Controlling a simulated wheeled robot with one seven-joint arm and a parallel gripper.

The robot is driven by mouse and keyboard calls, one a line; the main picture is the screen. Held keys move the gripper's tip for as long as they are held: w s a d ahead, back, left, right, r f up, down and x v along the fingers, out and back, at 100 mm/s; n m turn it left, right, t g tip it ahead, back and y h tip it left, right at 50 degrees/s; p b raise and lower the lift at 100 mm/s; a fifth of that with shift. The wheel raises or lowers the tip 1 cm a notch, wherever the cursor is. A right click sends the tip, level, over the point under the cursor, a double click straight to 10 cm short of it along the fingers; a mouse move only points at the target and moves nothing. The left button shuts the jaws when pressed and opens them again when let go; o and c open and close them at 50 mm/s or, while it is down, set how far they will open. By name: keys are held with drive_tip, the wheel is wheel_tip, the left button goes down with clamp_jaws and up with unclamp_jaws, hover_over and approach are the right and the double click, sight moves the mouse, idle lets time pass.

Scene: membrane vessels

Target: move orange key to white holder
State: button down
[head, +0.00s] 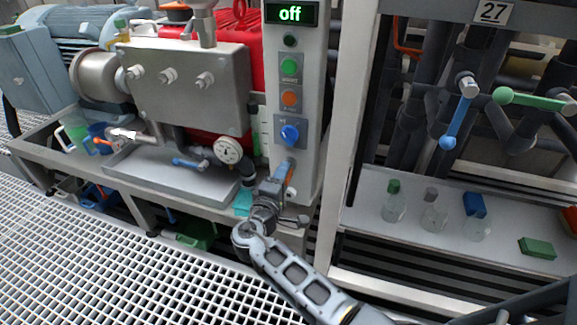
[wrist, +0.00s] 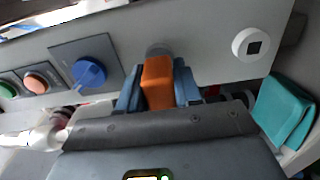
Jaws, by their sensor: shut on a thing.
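The orange key (wrist: 158,82) is held between the two blue fingers of my gripper (wrist: 158,90) in the wrist view. Its far end is at a grey round socket (wrist: 158,49) on the panel; I cannot tell whether it is in the socket or just in front of it. The white holder (wrist: 251,42), a round white piece with a dark square opening, is on the same panel to the right of the key.
A blue rotary knob (wrist: 90,73) is on the panel left of the key; it also shows in the head view (head: 290,135). A teal object (wrist: 283,110) is at the right. A pressure gauge (head: 228,150) stands left of the column, and flasks (head: 394,207) stand on the right shelf.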

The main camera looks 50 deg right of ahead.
drive_tip(key=shift+p+v, duration=0.3)
drive_tip(key=shift+v, duration=2.25)
wheel_tip(320, 180, down, 12)
drive_tip(key=a+b, duration=0.1)
drive_tip(key=b, duration=0.8)
drive_tip(key=shift+s+r, duration=0.2)
drive_tip(key=shift+d, duration=0.1)
drive_tip(key=shift+b+x, duration=0.45)
drive_tip(key=shift+x, duration=2.4)
drive_tip(key=shift+b, duration=0.4)
